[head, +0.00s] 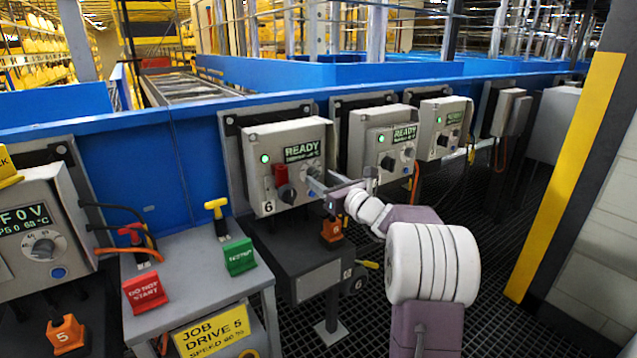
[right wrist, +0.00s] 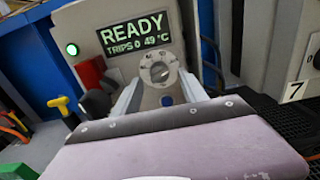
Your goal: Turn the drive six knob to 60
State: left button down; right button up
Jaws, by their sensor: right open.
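The drive six box (head: 250,155) is grey, marked 6, with a lit green lamp and a READY screen (head: 303,151). In the right wrist view the screen (right wrist: 139,36) reads READY, TRIPS 0, 49 °C. The round grey speed knob (right wrist: 158,70) is below that screen, with small marks around it; its exact setting is too small to read. My right gripper (head: 315,179) is open in front of the box. In the right wrist view its fingers (right wrist: 160,82) point at the knob, one on each side; I cannot tell whether they touch it. My left gripper is out of view.
A red switch (right wrist: 90,72), a black selector (right wrist: 96,103) and a blue button (right wrist: 167,101) sit close to the knob. Similar drive boxes (head: 370,140) stand to the right. A grey table (head: 190,270) with red, green and yellow items is at lower left.

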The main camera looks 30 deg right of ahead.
jog(key=shift+w, duration=1.05)
grip_shut()
jog(key=n+b, duration=0.6)
jog(key=b, duration=0.1)
jog(key=n+b, duration=0.3)
jog(key=b, duration=0.1)
jog(key=shift+f, duration=0.25)
jog(key=n+b, duration=0.3)
jog(key=n, duration=0.1)
jog(key=shift+n+b, duration=0.35)
jog(key=shift+n, duration=0.05)
jog(key=shift+r+n+b, duration=0.2)
jog(key=shift+n+b, duration=1.05)
jog(key=shift+n, duration=0.75)
